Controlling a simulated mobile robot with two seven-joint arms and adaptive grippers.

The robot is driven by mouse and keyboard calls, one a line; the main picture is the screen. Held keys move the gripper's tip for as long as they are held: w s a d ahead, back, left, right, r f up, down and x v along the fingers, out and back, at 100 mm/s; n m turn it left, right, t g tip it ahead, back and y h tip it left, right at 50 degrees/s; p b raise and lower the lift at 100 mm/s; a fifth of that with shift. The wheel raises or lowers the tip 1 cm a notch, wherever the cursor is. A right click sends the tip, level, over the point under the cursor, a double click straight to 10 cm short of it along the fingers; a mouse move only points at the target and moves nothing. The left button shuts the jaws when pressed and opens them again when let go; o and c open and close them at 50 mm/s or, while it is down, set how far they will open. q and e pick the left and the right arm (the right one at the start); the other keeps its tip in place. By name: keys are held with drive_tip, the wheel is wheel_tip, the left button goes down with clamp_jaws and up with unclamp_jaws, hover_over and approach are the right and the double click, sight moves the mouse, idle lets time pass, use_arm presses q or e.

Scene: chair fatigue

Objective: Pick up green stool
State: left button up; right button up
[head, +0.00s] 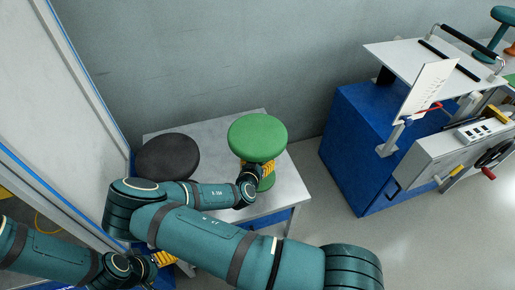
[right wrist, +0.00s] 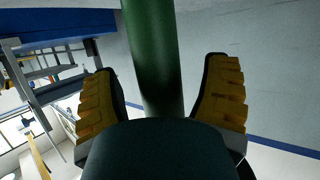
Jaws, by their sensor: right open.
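The green stool (head: 257,136) has a round seat on a post and stands upright on the grey table. My right gripper (head: 258,170) is just below its seat, with its yellow fingers at the post. In the right wrist view the green post (right wrist: 153,55) runs between the two spread fingers of the right gripper (right wrist: 160,75), with visible gaps on both sides. The stool's lower part is partly hidden by my right arm. My left gripper (head: 165,259) is low at the left, mostly hidden by my arms, away from the stool.
A black round stool (head: 167,156) stands left of the green one on the grey table (head: 215,130). A wall is close behind. A white panel (head: 75,90) rises at left. A blue cabinet (head: 350,150) and a machine with a handle stand at right, beyond open floor.

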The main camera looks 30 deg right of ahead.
clamp_jaws()
drive_tip(key=shift+r, duration=0.1)
